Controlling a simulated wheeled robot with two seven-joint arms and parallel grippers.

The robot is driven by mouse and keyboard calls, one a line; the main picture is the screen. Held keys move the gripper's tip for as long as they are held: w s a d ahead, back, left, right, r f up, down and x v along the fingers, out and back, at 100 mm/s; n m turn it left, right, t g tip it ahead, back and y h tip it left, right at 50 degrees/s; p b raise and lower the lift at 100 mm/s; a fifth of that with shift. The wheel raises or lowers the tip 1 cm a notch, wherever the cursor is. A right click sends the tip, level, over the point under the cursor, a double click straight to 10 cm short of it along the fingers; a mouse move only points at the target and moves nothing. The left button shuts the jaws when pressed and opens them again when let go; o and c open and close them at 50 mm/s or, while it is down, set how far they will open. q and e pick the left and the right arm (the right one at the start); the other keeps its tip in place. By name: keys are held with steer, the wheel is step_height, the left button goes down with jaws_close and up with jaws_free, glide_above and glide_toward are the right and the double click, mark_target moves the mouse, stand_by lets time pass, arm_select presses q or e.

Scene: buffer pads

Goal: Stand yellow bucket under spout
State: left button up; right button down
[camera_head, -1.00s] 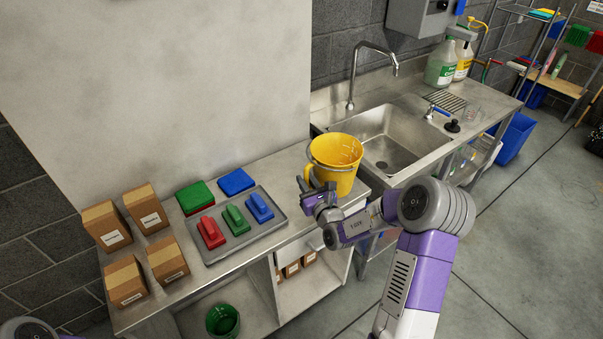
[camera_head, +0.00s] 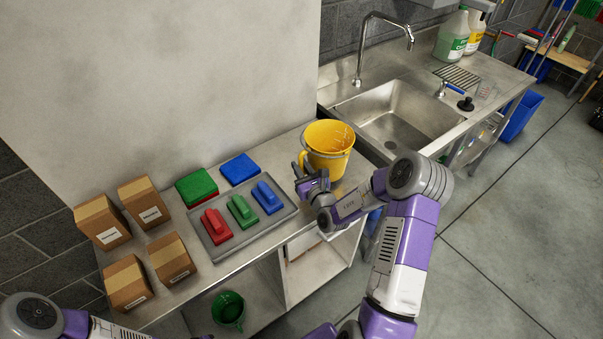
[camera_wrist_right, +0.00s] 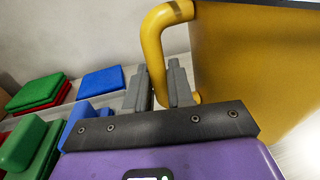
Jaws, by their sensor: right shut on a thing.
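The yellow bucket (camera_head: 330,150) is upright at the right end of the steel counter, just left of the sink. My right gripper (camera_head: 306,180) is at its near left side. In the right wrist view, its two fingers (camera_wrist_right: 158,92) are shut on the bucket's yellow handle (camera_wrist_right: 155,45), and the bucket's wall (camera_wrist_right: 250,70) fills the upper right. Whether the bucket's base touches the counter is unclear. The curved metal spout (camera_head: 371,20) rises behind the sink basin (camera_head: 393,118), apart from the bucket. My left arm shows at the lower left; its gripper is out of view.
Cardboard boxes (camera_head: 102,222) stand further left. A blue tap handle and black plunger (camera_head: 466,103) are right of the basin. The basin looks empty.

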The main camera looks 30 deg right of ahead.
steer(key=shift+f, duration=1.1)
steer(key=shift+f, duration=0.2)
steer(key=c, duration=1)
jaws_free()
